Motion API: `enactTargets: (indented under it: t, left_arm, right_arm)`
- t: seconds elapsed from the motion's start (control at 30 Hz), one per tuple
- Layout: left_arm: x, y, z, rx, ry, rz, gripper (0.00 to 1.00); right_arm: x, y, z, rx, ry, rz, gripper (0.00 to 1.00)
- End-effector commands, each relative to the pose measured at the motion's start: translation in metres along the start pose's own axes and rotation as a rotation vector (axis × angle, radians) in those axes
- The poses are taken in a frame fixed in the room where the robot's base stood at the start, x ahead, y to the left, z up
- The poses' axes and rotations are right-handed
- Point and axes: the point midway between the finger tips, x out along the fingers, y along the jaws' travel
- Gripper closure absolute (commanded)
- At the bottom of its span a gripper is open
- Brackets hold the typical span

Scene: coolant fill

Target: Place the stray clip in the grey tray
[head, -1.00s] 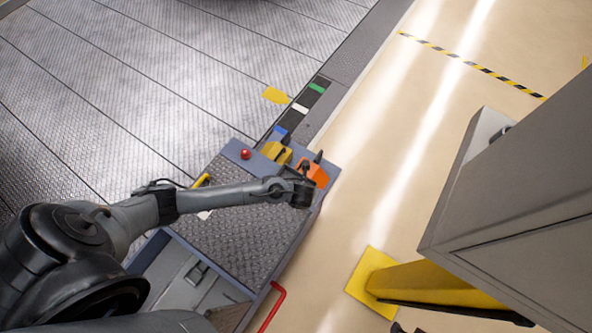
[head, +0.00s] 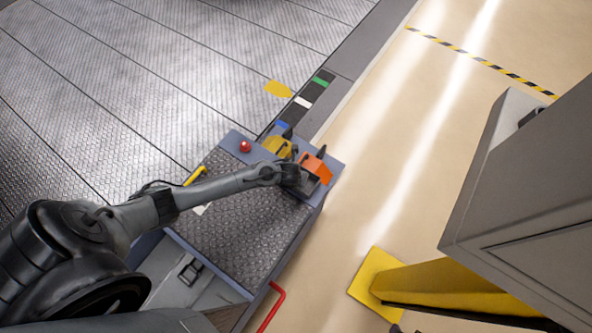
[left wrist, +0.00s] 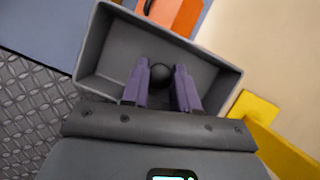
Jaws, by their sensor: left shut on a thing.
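The grey tray (left wrist: 110,45) is an open box that fills the upper middle of the left wrist view; in the head view its dark edge (head: 311,186) shows just right of my left gripper. My left gripper (left wrist: 161,82) has its two purple fingers over the tray's opening. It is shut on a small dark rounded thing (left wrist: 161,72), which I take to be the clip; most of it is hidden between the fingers. I cannot tell whether it touches the tray floor. My right gripper is not in view.
On the cart (head: 245,225) behind the tray stand an orange holder (head: 318,166), a yellow holder (head: 276,146) and a red button (head: 244,147). A red handle (head: 272,308) is at the cart's near end. A yellow-footed grey cabinet (head: 540,230) stands at right, with clear floor between.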

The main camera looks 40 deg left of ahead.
Motion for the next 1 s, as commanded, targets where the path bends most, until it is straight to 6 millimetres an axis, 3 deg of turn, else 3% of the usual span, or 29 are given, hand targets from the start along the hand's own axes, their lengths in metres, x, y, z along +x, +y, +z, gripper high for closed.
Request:
enactTargets:
  t: [0.2,0.23,0.4,0.77,1.0]
  left_arm:
    - [0.002,0.000,-0.001,0.000,0.000,0.000,0.99]
    - [0.003,0.000,-0.001,0.000,0.000,0.000,0.70]
    - [0.002,0.000,-0.001,0.000,-0.001,0.000,0.46]
    - [-0.003,0.000,0.000,0.000,-0.001,0.000,0.46]
    - [-0.036,0.000,0.002,0.003,-0.002,0.000,0.46]
  right_arm:
    - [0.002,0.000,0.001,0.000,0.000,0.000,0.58]
    - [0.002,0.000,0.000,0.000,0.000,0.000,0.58]
    - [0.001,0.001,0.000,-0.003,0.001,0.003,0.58]
    - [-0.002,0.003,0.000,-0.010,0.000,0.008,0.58]
    - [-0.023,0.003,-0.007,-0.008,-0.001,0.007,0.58]
